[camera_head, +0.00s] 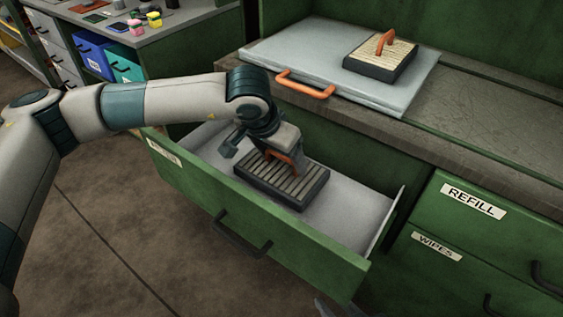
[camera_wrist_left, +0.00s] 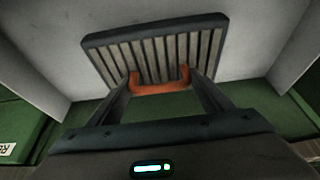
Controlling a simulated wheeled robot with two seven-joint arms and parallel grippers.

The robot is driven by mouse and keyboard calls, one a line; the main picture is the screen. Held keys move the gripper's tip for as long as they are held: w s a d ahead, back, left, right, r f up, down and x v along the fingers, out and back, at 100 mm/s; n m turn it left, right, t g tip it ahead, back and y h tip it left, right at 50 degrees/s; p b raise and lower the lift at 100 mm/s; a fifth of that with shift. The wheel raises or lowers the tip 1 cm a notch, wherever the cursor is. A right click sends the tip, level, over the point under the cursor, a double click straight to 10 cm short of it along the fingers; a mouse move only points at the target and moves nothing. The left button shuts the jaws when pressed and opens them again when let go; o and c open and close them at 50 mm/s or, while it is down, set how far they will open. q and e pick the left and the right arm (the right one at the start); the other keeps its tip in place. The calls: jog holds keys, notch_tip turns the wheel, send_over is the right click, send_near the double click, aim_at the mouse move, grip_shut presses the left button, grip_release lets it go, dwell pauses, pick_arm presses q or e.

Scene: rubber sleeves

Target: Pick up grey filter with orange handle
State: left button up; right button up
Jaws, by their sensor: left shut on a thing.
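The grey filter (camera_head: 300,188) has a dark frame, greyish slats and an orange handle. It is inside the open green drawer (camera_head: 240,222). My left gripper (camera_head: 284,160) comes down from above and is shut on the orange handle. In the left wrist view the handle (camera_wrist_left: 160,87) sits between the two fingers, with the slatted filter (camera_wrist_left: 155,45) beyond it. I cannot tell whether the filter touches the drawer floor. A small part of my right gripper (camera_head: 330,309) shows at the bottom edge; its jaws are not clear.
A second filter (camera_head: 377,66) with cream slats and an orange handle lies on a grey panel (camera_head: 290,50) with its own orange handle (camera_head: 305,85), on the worktop. Shut drawers labelled REFILL (camera_head: 480,222) and WIPES (camera_head: 436,248) stand at right. The drawer's right part is empty.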

pick_arm(q)
jog(key=r, duration=0.1)
jog(key=d+r, duration=0.1)
jog(key=shift+s+r, duration=0.1)
jog(key=shift+r, duration=0.25)
jog(key=s+d+r, duration=0.1)
jog(key=d+r, duration=0.5)
jog(key=d, duration=0.4)
jog(key=shift+s+d+r, duration=0.15)
jog(key=shift+s+d, duration=0.1)
